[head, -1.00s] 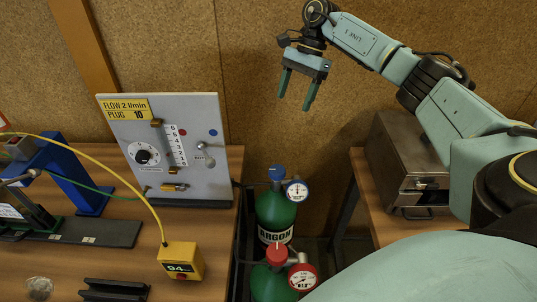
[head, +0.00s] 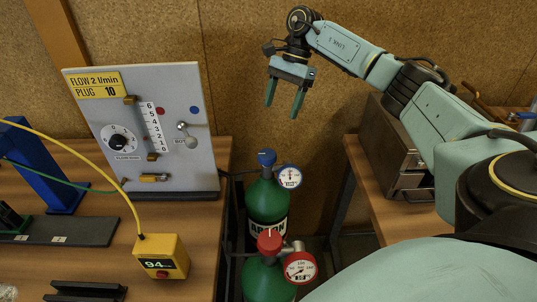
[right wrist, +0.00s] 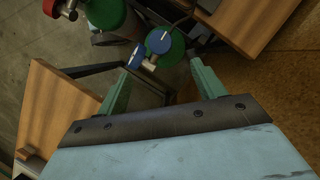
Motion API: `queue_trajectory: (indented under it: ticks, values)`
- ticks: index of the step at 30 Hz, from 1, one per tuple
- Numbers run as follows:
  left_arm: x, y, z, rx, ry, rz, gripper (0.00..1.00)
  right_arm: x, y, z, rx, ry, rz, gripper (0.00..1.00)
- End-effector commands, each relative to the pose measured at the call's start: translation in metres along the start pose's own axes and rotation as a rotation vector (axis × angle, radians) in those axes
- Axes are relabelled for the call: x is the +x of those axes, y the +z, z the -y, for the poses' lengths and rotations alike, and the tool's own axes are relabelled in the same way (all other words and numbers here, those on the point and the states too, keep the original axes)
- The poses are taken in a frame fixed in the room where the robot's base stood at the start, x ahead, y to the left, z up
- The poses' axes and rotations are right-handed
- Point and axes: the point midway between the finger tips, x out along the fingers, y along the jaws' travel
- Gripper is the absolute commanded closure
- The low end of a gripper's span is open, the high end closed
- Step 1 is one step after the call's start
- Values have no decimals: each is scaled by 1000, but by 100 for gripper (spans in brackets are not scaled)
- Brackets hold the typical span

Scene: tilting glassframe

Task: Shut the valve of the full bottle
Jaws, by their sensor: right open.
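Two green gas bottles stand between the benches. The rear bottle (head: 267,201), marked ARGON, has a blue valve knob (head: 266,157) and a blue-rimmed gauge (head: 289,177). The front bottle (head: 262,281) has a red knob (head: 269,240) and a red-rimmed gauge (head: 300,268). The needles are too small for me to tell which bottle is full. My right gripper (head: 282,110) is open and empty, above the blue knob and apart from it. In the right wrist view the blue knob (right wrist: 158,41) shows beyond the fingertips, between their lines. My left gripper is not in view.
A flow panel (head: 185,85) stands on the left bench, with a yellow meter box (head: 162,258) before it. A metal box (head: 385,150) stands on the right bench (head: 365,190). A dark frame surrounds the bottles. The space above the bottles is clear.

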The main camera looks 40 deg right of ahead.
Motion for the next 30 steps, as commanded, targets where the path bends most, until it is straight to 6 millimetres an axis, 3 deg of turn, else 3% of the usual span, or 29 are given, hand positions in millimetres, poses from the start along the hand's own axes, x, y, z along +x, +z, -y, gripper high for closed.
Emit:
queue_trajectory:
  ticks: [8,21,30]
  values:
    - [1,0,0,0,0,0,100,24,-1,0,0,3,0,32]
    - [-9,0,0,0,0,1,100,111,0,-1,0,2,1,32]
    - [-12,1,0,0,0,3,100,136,-1,0,0,-1,0,32]
